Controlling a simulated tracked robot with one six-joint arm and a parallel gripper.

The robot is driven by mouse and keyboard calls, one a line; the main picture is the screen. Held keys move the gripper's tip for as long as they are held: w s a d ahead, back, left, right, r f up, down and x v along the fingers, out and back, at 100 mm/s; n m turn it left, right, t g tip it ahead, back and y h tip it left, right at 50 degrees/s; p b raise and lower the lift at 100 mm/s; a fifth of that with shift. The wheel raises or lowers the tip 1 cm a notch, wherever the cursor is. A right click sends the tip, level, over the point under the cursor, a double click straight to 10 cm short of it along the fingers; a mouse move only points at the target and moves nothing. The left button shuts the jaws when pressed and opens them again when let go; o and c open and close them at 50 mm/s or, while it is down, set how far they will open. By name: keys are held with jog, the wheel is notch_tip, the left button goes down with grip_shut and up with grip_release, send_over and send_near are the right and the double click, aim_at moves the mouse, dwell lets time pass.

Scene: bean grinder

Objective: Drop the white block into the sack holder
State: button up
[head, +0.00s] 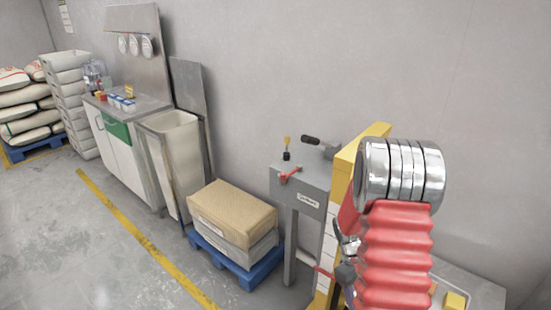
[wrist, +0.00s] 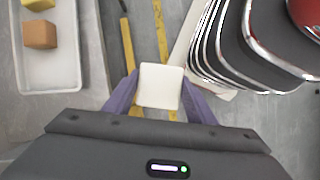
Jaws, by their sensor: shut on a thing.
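The white block (wrist: 160,86) is between the purple fingers of my gripper (wrist: 159,92) in the wrist view, with a finger against each side. My gripper is shut on it. In the head view the block and fingers are hidden behind my red and chrome arm. What looks like the sack holder (head: 172,150), a metal frame with an open cream liner, stands left of centre in the head view, beside the white cabinet. My gripper is not over it. I cannot make out the sack holder in the wrist view.
A white tray (wrist: 50,87) holds a brown block (wrist: 40,34) and a yellow block (wrist: 38,4). A grey machine (head: 300,181) with a red lever stands left of my arm. A box (head: 233,212) sits on a blue pallet (head: 240,275). Open floor (head: 90,240) lies at left.

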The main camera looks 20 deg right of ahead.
jog(key=w+a+m, duration=0.1)
jog(key=w+a, duration=0.4)
jog(key=a, duration=0.4)
jog(key=w+a+r+m, duration=0.1)
jog(key=w+a, duration=0.5)
jog(key=a, duration=0.3)
jog(key=w+a+r+y, duration=0.1)
jog(key=w+a, duration=0.4)
jog(key=a, duration=0.4)
jog(key=shift+w+a+m, duration=0.35)
jog(key=shift+w+m, duration=0.05)
